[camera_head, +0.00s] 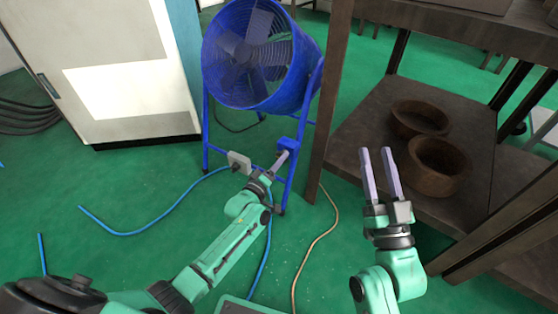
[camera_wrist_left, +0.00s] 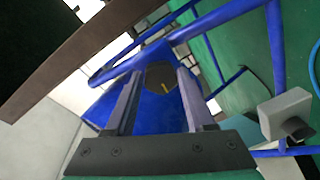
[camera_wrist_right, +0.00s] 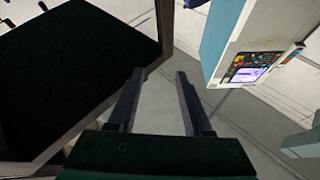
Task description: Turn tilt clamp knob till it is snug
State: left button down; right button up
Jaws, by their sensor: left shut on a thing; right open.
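A blue drum fan (camera_head: 312,55) stands on a blue tubular frame in the head view. The tilt clamp knob (camera_wrist_left: 162,78) is dark and faceted with a yellow mark, set against a blue part of the frame in the left wrist view. My left gripper (camera_head: 284,157) is shut on this knob, one finger on each side; it also shows in the left wrist view (camera_wrist_left: 157,82). In the head view its fingers hide the knob by a small blue block (camera_head: 291,144). My right gripper (camera_head: 377,150) is open and empty, fingers raised in front of the shelf.
A grey box (camera_head: 238,163) sits on the frame just left of my left gripper. A dark shelf (camera_head: 345,120) with brown round bowls (camera_head: 440,180) stands at right. A white cabinet (camera_head: 110,45) stands at left. Blue and tan cables (camera_head: 318,240) lie on the green floor.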

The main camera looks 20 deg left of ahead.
pick_arm(q)
jog(key=shift+f+m, duration=0.15)
jog(key=shift+m, duration=0.65)
pick_arm(e)
jog(key=shift+g+h, duration=0.3)
jog(key=shift+g, duration=0.4)
jog(key=shift+s+a+f, duration=0.1)
jog(key=shift+a+f, duration=0.05)
jog(key=shift+f, duration=1.1)
jog(key=shift+s+a+f, duration=0.1)
jog(key=shift+a+f, duration=0.05)
jog(key=shift+f, duration=1.1)
pick_arm(q)
jog(key=shift+c, duration=1.3)
grip_release()
jog(key=shift+s, duration=0.15)
